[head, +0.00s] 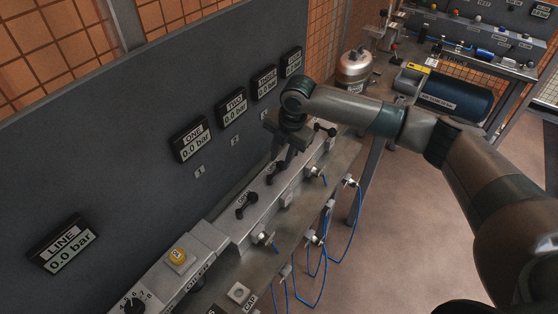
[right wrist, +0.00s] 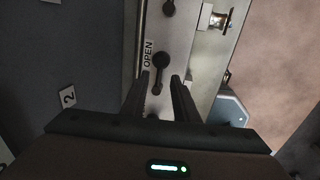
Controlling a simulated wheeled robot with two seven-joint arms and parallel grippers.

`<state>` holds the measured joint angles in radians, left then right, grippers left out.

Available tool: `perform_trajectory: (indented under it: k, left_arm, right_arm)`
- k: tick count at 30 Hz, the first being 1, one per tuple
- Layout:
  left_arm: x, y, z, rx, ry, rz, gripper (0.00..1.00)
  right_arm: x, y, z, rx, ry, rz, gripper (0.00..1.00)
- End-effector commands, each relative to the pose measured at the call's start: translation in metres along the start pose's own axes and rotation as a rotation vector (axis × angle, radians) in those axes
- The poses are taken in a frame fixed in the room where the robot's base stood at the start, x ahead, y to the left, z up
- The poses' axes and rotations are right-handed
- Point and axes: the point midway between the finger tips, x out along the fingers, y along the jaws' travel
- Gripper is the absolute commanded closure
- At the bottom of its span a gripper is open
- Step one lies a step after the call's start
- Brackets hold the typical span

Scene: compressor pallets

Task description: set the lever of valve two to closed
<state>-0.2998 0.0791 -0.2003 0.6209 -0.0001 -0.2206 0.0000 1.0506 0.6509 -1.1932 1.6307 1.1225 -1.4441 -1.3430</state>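The black lever of valve two (head: 273,176) stands on the grey valve rail. In the right wrist view this lever (right wrist: 159,64) has its round hub just beyond my fingertips, and its handle points down the picture, along the rail. The word OPEN is printed beside the hub on the wall side. My right gripper (right wrist: 160,76) is open, with a finger on each side of the handle and gaps showing. In the head view my right gripper (head: 288,158) is over the rail, hiding part of it. My left gripper is not in view.
Another lever (right wrist: 168,8) lies further along the rail. Nearer is the first lever (head: 246,205), and a far lever (head: 325,130) is past my gripper. A number 2 plate (right wrist: 68,97) is on the wall. Blue hoses (head: 325,250) hang at the rail's front.

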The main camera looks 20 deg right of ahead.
Motion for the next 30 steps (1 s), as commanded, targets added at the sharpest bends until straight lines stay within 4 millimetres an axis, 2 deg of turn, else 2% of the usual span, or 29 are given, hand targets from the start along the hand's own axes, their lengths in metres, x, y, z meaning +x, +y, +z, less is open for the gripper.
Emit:
perform_trajectory:
  k: [4, 9, 20, 24, 30]
  left_arm:
    - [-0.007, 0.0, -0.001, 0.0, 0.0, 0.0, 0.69]
    - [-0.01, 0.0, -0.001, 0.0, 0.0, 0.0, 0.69]
    - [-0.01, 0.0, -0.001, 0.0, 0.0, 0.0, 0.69]
    - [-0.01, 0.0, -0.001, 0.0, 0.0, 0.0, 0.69]
    - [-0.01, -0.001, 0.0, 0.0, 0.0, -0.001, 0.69]
  right_arm:
    - [0.019, 0.0, -0.001, -0.001, 0.001, -0.001, 0.73]
    - [0.033, 0.001, -0.001, -0.001, 0.001, 0.001, 0.73]
    - [0.037, 0.0, 0.0, -0.001, 0.0, 0.001, 0.73]
    - [0.037, 0.0, 0.0, -0.001, 0.0, 0.001, 1.0]
    - [0.036, 0.0, 0.002, 0.0, -0.004, 0.001, 1.0]
